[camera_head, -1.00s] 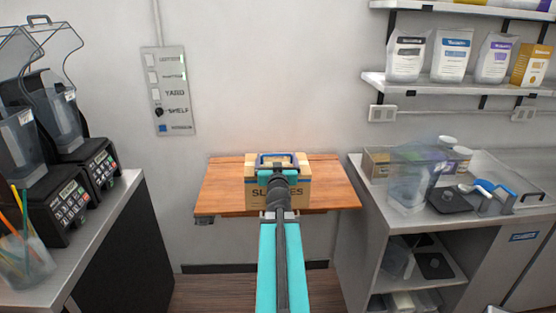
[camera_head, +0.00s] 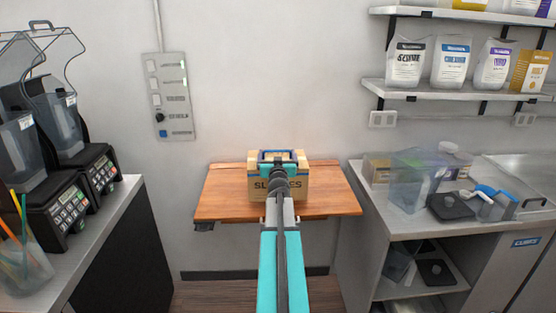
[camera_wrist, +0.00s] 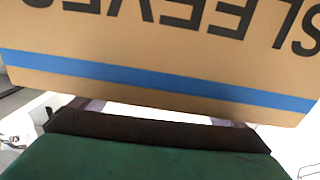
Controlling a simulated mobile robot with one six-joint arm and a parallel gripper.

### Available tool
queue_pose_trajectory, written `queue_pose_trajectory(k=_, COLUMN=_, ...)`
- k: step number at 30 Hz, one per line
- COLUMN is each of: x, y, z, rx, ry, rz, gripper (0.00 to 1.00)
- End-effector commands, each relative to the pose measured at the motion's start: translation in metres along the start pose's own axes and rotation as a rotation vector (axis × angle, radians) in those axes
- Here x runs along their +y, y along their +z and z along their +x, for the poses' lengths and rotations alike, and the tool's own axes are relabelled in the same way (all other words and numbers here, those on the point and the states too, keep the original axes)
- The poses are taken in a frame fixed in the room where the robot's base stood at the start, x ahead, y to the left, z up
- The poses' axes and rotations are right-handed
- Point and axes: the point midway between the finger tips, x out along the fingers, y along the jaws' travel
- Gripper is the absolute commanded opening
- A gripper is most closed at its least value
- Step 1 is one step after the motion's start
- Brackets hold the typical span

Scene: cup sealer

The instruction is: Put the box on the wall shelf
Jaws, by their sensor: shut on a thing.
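The box (camera_head: 258,187) is brown cardboard with dark "SLEEVES" lettering. It shows in front of the wooden wall shelf (camera_head: 220,190), over the shelf's middle; I cannot tell whether it touches the board. My gripper (camera_head: 278,158) is shut on the box from the near side, and my teal arm hides part of its front. In the wrist view the box (camera_wrist: 160,50) fills the top, its lettering upside down above a blue stripe. My fingertips are hidden there.
A switch panel (camera_head: 174,98) is on the wall at left. Blenders (camera_head: 62,200) stand on the left counter. At right is a steel counter (camera_head: 375,215) with clear containers, below wall racks (camera_head: 400,92) of bags. The wooden shelf is clear on both sides of the box.

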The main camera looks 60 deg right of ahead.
Motion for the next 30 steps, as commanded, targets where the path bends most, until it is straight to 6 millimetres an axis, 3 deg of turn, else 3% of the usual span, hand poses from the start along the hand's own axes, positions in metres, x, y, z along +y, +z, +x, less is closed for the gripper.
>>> queue_pose_trajectory(k=10, x=0.002, y=0.002, z=0.033, rx=0.003, ry=0.0, rz=-0.001, gripper=0.33)
queue_pose_trajectory(k=30, x=0.003, y=0.003, z=0.044, rx=0.003, ry=0.001, rz=0.0, gripper=0.33)
